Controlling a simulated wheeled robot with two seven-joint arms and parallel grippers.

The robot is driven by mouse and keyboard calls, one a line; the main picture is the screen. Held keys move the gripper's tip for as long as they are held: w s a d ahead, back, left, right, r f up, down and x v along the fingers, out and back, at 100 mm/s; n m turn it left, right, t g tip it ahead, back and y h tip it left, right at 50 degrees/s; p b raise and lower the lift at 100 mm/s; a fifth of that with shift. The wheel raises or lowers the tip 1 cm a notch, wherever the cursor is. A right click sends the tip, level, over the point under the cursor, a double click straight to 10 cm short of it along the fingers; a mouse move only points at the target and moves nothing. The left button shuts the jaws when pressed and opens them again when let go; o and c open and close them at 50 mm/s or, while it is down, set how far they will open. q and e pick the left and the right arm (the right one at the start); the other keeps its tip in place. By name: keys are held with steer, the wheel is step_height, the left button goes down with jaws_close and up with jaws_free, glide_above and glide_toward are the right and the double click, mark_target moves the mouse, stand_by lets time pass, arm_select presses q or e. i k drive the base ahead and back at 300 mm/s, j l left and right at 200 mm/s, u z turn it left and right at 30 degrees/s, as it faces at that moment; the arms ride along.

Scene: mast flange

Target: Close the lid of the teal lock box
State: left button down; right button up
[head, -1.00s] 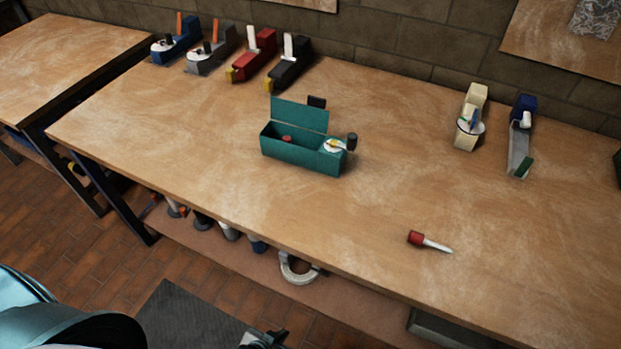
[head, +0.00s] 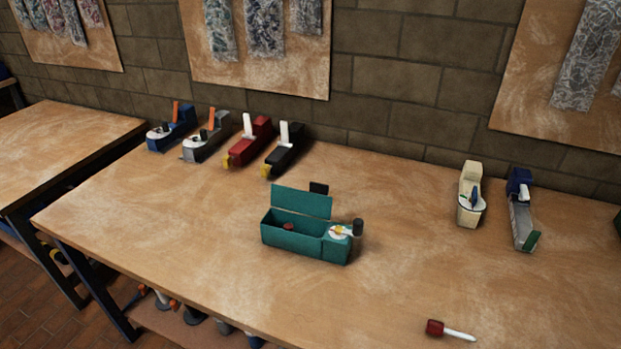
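The teal lock box (head: 290,240) stands on the wooden bench near the middle of the head view. Its lid (head: 301,202) is open and stands up along the back edge, with a dark tab (head: 319,188) on top. A small red thing (head: 289,227) lies inside the open compartment. On the box's right end is a white round plate (head: 339,232) with a yellow part and a dark knob (head: 358,227). Neither of my grippers shows in the head view.
A red-handled tool (head: 435,328) lies near the bench's front edge. Several coloured devices stand at the back left, such as the red one (head: 250,141). A cream device (head: 470,194) and a blue-grey one (head: 521,209) stand at the back right. Bench around the box is clear.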

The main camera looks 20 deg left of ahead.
mark_target(316, 203)
steer(key=j+z, duration=0.25)
steer(key=j, duration=0.45)
steer(key=j+z, duration=0.3)
steer(key=j, duration=0.4)
steer(key=k, duration=0.05)
